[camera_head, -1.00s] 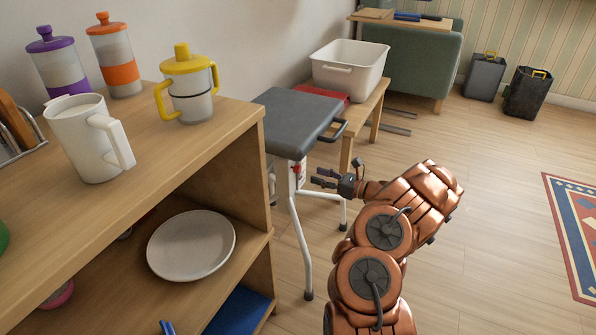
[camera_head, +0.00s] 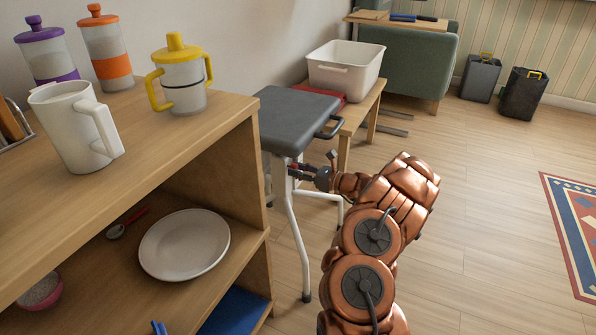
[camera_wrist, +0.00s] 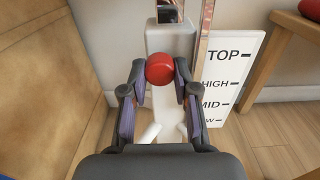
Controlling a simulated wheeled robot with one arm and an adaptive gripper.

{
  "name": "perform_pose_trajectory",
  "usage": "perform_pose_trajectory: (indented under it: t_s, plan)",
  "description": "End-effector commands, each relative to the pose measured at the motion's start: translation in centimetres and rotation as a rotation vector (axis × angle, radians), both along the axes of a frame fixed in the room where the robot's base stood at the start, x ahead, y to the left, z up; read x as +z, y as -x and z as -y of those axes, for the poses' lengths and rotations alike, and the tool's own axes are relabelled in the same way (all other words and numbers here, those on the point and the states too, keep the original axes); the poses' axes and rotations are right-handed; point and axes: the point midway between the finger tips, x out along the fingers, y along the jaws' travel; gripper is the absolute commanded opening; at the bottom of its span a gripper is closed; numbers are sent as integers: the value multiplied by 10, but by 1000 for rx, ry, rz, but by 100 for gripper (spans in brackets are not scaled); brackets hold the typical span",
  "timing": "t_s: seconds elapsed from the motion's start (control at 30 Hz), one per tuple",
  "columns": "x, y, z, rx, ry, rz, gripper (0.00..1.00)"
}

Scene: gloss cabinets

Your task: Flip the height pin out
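The height pin shows as a round red knob (camera_wrist: 160,69) on the pale post (camera_wrist: 170,40) of the stool in the wrist view. My gripper (camera_wrist: 160,75) has its two fingers apart, one on each side of the knob, with what looks like a narrow gap each side. In the head view my gripper (camera_head: 299,170) is at the stool's post, just under the grey seat (camera_head: 297,112). The knob is hard to make out there. A white scale plate (camera_wrist: 230,75) reading TOP, HIGH, MID and a partly covered lowest mark stands right of the post.
A wooden shelf unit (camera_head: 200,145) with a white jug (camera_head: 75,125), a yellow cup (camera_head: 182,80) and a plate (camera_head: 185,244) stands left of the stool. A low bench (camera_head: 358,112) with a white bin (camera_head: 346,68) is behind.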

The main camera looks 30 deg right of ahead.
Motion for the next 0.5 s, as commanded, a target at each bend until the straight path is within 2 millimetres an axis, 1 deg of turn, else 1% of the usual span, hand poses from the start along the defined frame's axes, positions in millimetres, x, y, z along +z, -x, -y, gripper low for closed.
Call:
perform_pose_trajectory:
  t_s: [0.03, 0.23, 0.5]
  plan:
    - [0, 0, 0, 0, 0, 0, 20]
    - [0, 0, 0, 0, 0, 0, 0]
    - [0, 0, 0, 0, 0, 0, 0]
